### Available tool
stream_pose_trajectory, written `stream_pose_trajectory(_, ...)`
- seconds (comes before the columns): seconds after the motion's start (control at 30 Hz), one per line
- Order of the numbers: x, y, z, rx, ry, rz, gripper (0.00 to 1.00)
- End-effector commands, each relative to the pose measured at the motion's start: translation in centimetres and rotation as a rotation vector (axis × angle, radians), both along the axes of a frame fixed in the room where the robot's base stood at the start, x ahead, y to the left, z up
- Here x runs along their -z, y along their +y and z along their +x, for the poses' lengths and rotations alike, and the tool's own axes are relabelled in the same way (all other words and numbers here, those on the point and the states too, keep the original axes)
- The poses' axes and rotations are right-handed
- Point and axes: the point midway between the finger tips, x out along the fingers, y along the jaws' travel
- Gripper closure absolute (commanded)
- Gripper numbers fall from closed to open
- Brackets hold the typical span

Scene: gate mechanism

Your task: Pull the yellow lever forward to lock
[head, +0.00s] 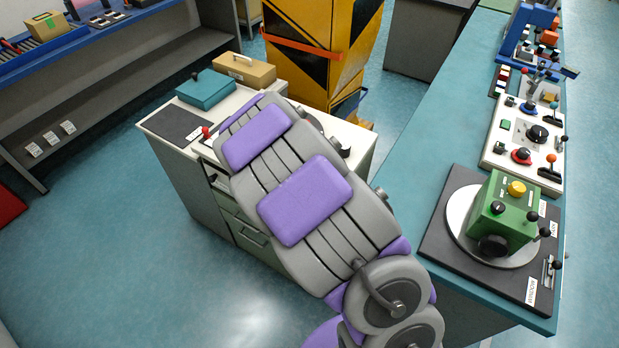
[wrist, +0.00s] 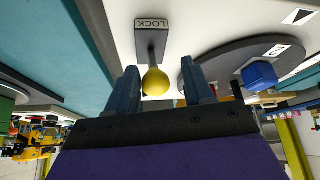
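The yellow lever (wrist: 155,82) shows in the wrist view as a round yellow knob on a dark slotted plate (wrist: 150,40). A label reading LOCK (wrist: 151,23), upside down, is at the plate's far end. My gripper (wrist: 161,76) is open, with one dark finger on each side of the knob. There is a visible gap on the right, a smaller one on the left. I cannot tell whether the left finger touches it. In the head view my arm hides the gripper and the yellow lever.
A blue knob on a dark round plate (wrist: 225,70) is close to the right finger. In the head view, a red-knobbed lever (head: 206,132) and a teal box (head: 206,89) are on the white cabinet (head: 350,150). A teal counter (head: 445,140) with controls stands right; open floor lies left.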

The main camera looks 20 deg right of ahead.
Motion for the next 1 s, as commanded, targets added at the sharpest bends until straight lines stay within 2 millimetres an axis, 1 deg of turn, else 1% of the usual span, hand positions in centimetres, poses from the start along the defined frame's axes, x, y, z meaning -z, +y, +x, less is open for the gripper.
stream_pose_trajectory(0.33,-0.3,-0.5,0.0,0.001,-0.006,0.005,0.42)
stream_pose_trajectory(0.47,-1.3,-0.1,-0.3,-0.001,-0.008,0.002,0.42)
stream_pose_trajectory(0.57,-2.6,0.5,-0.8,-0.002,-0.010,0.001,0.42)
stream_pose_trajectory(1.0,-9.7,3.2,-3.9,-0.002,-0.006,-0.002,0.42)
